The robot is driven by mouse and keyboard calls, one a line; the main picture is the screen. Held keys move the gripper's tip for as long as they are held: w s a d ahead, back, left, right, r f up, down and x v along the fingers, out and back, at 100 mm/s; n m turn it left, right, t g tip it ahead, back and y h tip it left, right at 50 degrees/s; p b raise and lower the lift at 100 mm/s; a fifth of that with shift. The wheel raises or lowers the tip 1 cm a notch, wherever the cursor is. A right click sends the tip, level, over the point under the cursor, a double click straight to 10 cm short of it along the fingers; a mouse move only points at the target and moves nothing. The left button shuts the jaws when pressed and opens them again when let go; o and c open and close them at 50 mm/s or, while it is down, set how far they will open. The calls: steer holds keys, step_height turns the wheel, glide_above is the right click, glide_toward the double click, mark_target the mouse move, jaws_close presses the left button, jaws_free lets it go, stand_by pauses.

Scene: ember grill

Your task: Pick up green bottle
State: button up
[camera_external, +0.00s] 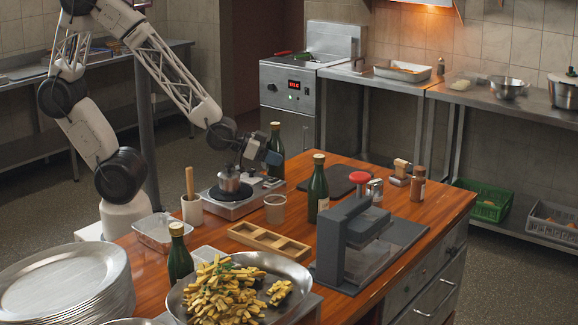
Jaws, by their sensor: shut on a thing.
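Three dark green bottles with tan caps show in the external view. The far green bottle (277,140) stands upright behind the scale, at my gripper's fingers. My gripper (272,158) points to the right and is shut on this bottle at its body. The fingers hide part of it, and I cannot tell whether its base touches the table. A second green bottle (318,190) stands on the wooden table right of the gripper. A third green bottle (180,257) stands at the near left, beside the pan of fries.
A dark board (335,178) lies right of the held bottle.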

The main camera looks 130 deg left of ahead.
mark_target(276, 123)
steer(key=shift+r, duration=0.15)
steer(key=shift+r, duration=4.85)
steer(key=shift+r, duration=0.1)
